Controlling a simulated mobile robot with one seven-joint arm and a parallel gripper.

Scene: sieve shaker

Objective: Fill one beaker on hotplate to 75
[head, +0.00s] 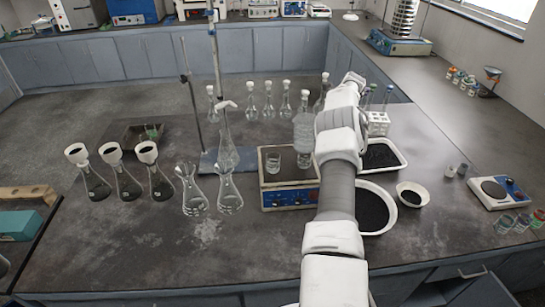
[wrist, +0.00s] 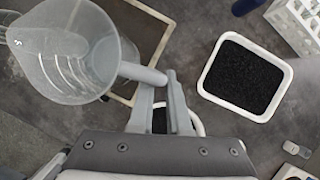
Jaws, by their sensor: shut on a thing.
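A hotplate (head: 290,198) with a dark top and blue front panel stands mid-table in the head view. One small clear beaker (head: 273,162) sits on its left part and another (head: 304,160) on its right part. My gripper (wrist: 168,88) is shut on the handle of a clear graduated jug (wrist: 75,45). In the head view the jug (head: 304,132) is held above the right beaker, looking roughly upright. My arm hides the gripper's fingers there. I cannot make out the liquid level in the jug or beakers, or any reading.
A white tray of black granules (head: 400,152) and a white bowl of them (head: 390,212) lie right of my arm. Several flasks, including a clear one (head: 229,190), stand left of the hotplate near a stand (head: 216,160). A white rack (head: 378,122) stands behind the tray.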

